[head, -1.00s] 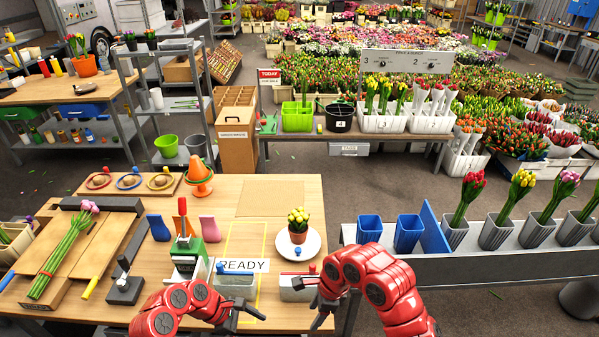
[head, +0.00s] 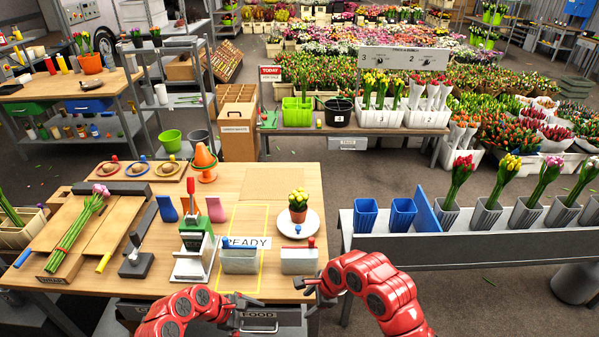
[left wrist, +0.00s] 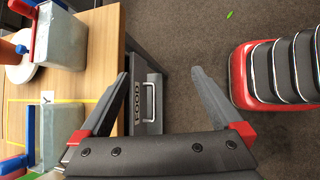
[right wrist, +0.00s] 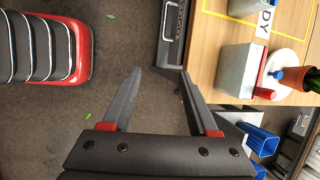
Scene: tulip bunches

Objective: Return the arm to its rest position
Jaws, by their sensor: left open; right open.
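My left gripper (head: 245,312) is open and empty, low in the head view in front of the wooden table's (head: 275,186) front edge. In the left wrist view its two fingers (left wrist: 160,75) stand apart with nothing between them. My right gripper (head: 312,295) is also open and empty, just off the table's front right corner. Its fingers (right wrist: 160,75) are spread over bare floor and the table's edge in the right wrist view. Both red arms are bent, with the grippers turned inward.
The table holds a tied tulip bunch (head: 80,232), a potted yellow plant (head: 298,205) on a white plate and two metal boxes (head: 240,261) near the front edge. A drawer front (head: 262,318) lies below. A bench (head: 480,244) with grey vases stands right.

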